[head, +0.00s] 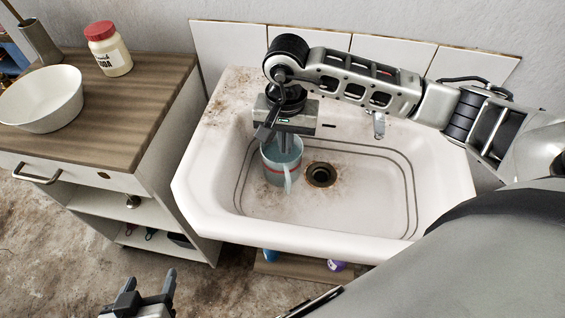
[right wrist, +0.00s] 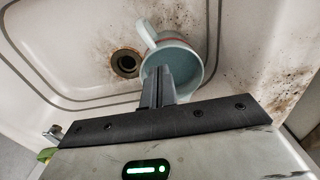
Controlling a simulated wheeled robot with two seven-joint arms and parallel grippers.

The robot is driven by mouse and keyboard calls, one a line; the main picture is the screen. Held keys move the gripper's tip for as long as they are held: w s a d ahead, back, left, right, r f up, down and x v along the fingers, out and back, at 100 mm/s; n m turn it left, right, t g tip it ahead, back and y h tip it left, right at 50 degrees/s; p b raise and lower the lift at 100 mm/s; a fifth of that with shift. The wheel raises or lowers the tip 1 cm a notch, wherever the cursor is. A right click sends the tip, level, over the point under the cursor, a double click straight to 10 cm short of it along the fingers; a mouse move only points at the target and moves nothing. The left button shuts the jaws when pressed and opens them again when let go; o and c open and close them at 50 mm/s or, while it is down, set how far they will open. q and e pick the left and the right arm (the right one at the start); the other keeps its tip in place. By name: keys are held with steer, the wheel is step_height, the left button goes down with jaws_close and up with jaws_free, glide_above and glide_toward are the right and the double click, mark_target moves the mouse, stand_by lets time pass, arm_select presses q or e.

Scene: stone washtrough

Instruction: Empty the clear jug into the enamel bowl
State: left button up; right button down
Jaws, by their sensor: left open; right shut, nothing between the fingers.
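A pale blue jug (head: 281,168) with a red band and a handle stands in the basin, left of the drain. It also shows in the right wrist view (right wrist: 190,60); whether it holds liquid I cannot tell. My right gripper (head: 285,143) is shut and empty, pointing down at the jug's mouth. In the right wrist view its fingers (right wrist: 158,74) overlap the opening; whether they reach inside is unclear. A white bowl (head: 42,112) sits on the wooden counter at left. My left gripper (head: 146,288) is open and empty at the bottom left, well away from both.
The stained washtrough (head: 320,243) has a drain (head: 321,174) and raised walls. The wooden counter (head: 125,115) bears a red-lidded soda jar (head: 108,52) behind the bowl. A tap (head: 379,125) stands at the back. The basin's right side is clear.

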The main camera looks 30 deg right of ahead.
mark_target(284, 167)
stand_by(0.5)
steer(key=shift+f, duration=0.1)
steer(key=shift+f+b, duration=2.05)
steer(key=shift+b, duration=0.1)
steer(key=shift+s+f+b, duration=0.1)
steer(key=shift+f+b, duration=0.3)
steer(key=shift+s, duration=0.1)
steer(key=shift+f, duration=0.15)
steer(key=shift+s+a, duration=0.35)
steer(key=shift+s, duration=0.1)
steer(key=shift+s+a, duration=0.3)
steer(key=shift+a, duration=0.05)
